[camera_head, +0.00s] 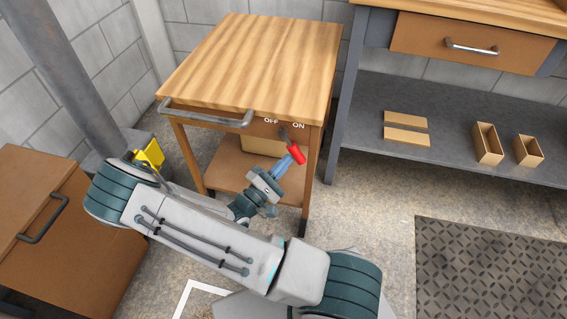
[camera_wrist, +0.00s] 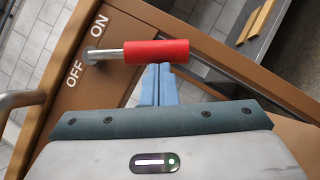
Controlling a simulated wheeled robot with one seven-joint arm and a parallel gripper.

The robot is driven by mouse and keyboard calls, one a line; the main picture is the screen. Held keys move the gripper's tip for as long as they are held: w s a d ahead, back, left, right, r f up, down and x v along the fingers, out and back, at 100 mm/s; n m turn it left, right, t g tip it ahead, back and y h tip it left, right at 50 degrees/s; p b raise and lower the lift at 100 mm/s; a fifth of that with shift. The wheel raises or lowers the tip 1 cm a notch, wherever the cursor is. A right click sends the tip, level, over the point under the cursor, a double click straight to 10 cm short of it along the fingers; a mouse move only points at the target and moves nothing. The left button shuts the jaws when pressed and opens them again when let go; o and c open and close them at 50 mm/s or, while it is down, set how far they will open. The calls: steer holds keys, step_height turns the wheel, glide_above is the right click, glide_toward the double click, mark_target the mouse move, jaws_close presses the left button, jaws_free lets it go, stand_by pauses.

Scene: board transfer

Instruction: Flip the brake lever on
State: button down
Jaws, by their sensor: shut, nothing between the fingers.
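The brake lever is on the front panel (camera_wrist: 215,65) of a wooden-topped cart. Its red handle (camera_head: 296,154) points down and leans right, towards the ON side, below the OFF and ON labels. In the wrist view, the red handle (camera_wrist: 157,52) and its metal shaft (camera_wrist: 105,54) show whole. My gripper (camera_head: 287,161) is shut and empty, with its blue fingers together. In the wrist view, the fingertips (camera_wrist: 158,68) are at the handle's lower side, the OFF side. They look in contact or very nearly so.
The cart (camera_head: 250,60) has a grey bar handle (camera_head: 205,117) left of the lever. A workbench shelf (camera_head: 450,125) with small wooden pieces stands at the right. A brown cabinet (camera_head: 50,240) stands at the left. The floor right of my arm is clear, with a dark mat (camera_head: 490,270).

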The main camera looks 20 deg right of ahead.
steer(key=w+a+p+v, duration=0.1)
steer(key=w+v, duration=0.1)
steer(key=v, duration=1.1)
steer(key=shift+w+f, duration=0.3)
steer(key=shift+f, duration=0.05)
steer(key=shift+d+r, duration=0.1)
steer(key=s+d+r+m+g+y+p, duration=0.2)
steer(key=r+y+p, duration=0.4)
steer(key=r, duration=1.2)
steer(key=s+d+r+m+g+y+p, duration=0.1)
steer(key=s+r+m+y+p, duration=0.4)
steer(key=r+p, duration=0.9)
steer(key=s+d+r+m+g+y+p, duration=0.2)
steer(key=s+r+y+p, duration=0.3)
steer(key=r, duration=1.8)
steer(key=m+g+y+p, duration=0.1)
steer(key=y+p, duration=0.2)
steer(key=p, duration=0.2)
steer(key=shift+s+d+r+m+y, duration=0.3)
steer(key=shift+d+r+m, duration=0.05)
steer(key=shift+m, duration=0.05)
